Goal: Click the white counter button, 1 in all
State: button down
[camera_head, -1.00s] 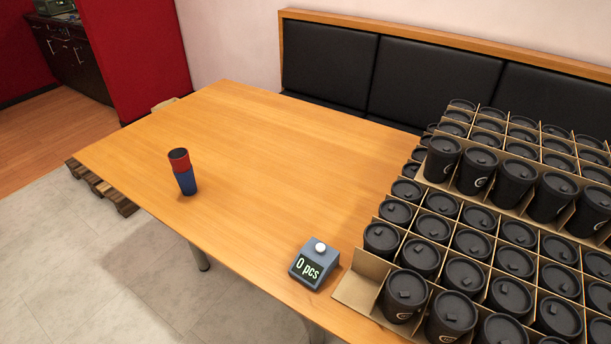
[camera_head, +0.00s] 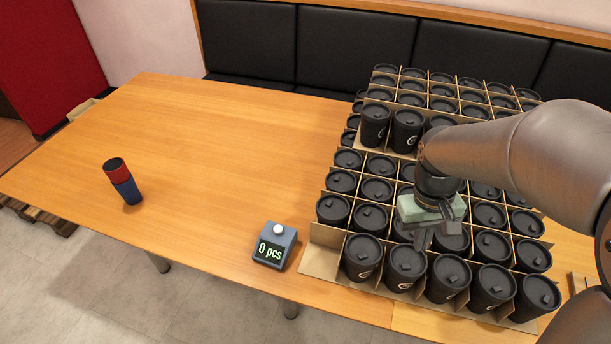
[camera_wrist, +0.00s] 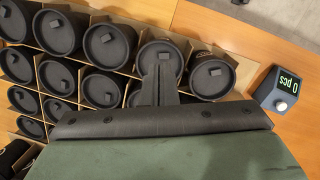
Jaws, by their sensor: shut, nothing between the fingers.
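The counter (camera_head: 274,246) is a small blue-grey box with a white round button (camera_head: 278,229) on top and a display reading "0 pcs". It stands near the front edge of the table, left of the cup crate. It also shows at the right of the wrist view as a box (camera_wrist: 276,88), with its white button (camera_wrist: 281,106) in sight. My gripper (camera_head: 424,240) is above the crate of black cups, to the right of the counter and apart from it. In the wrist view its fingers (camera_wrist: 159,85) are together and empty.
Black lidded cups (camera_head: 363,258) fill a cardboard-divided crate on the right, with a raised second layer at the back. The table between is clear.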

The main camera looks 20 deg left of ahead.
jog(key=w+a+f+n+h+p, duration=0.1)
jog(key=w+a+n+h+p, duration=0.25)
jog(key=a, duration=0.75)
jog(key=n+t+h+p, duration=0.2)
jog(key=n+t+p, duration=0.2)
jog(key=n+t, duration=0.35)
send_over(274, 230)
jog(key=shift+n, duration=0.4)
notch_tip(274, 230, down, 4)
jog(key=shift+w+a+f, duration=0.1)
jog(key=shift+a, duration=0.05)
jog(key=shift+b, duration=0.3)
jog(key=shift+f+b, duration=2.45)
jog(key=shift+f, duration=1.9)
jog(key=shift+f, duration=0.15)
jog(key=shift+f+b, duration=0.25)
jog(key=shift+b, duration=0.05)
